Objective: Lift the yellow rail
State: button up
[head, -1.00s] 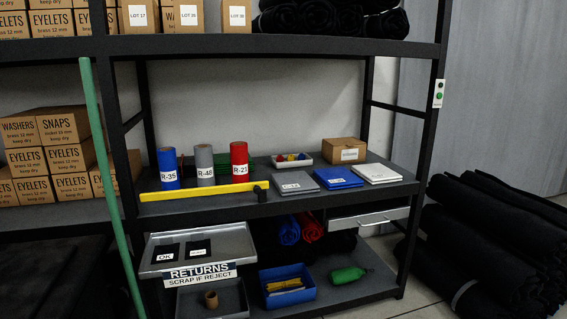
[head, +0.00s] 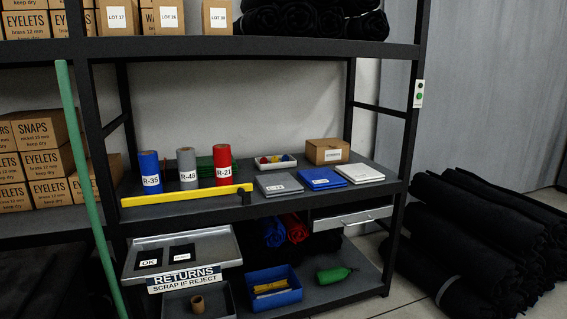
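The yellow rail (head: 188,195) lies across the front edge of the middle shelf, in front of three rolls. Its right end meets a small black fitting (head: 248,188) at the shelf edge. Behind it stand a blue roll R-35 (head: 149,172), a grey roll R-48 (head: 187,168) and a red roll R-21 (head: 222,165). My gripper is not in the head view.
Right of the rail lie a grey, a blue (head: 321,178) and a white flat pack. A green pole (head: 84,190) leans at left. Black rolls (head: 470,235) fill the right floor.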

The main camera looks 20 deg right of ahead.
aim_at(240, 189)
jog(key=i+l+u, duration=0.35)
jog(key=l, duration=0.35)
jog(key=i+l+u, duration=0.2)
jog(key=i+l, duration=0.05)
jog(key=l, duration=0.1)
